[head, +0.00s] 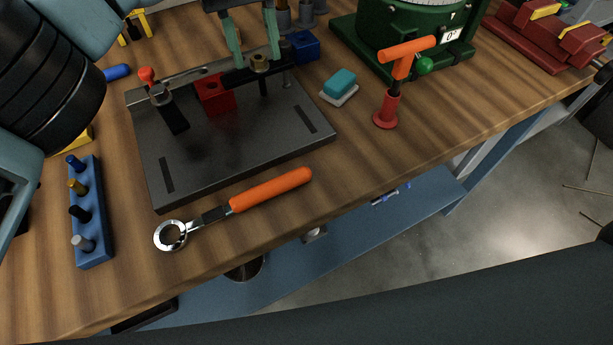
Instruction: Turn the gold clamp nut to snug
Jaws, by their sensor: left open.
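The gold clamp nut (259,62) sits on top of a dark clamp bar at the back of the dark grey fixture plate (235,150). My left gripper (254,55) reaches down from the top edge. Its two green fingers are apart, one on each side of the nut as seen from here. I cannot tell whether they touch it. A red block (215,95) sits on the plate beside the clamp. A ratchet wrench (268,190) with an orange handle and a ring head lies on the wood in front of the plate. My right gripper is not in view.
A blue rack (93,225) with several pegs stands at left. A blue box (304,45), a teal-topped block (340,84), an orange T-handle tool (400,60) in a red stand and a green dial device (385,45) stand right. The wood right of the wrench is clear to the front edge.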

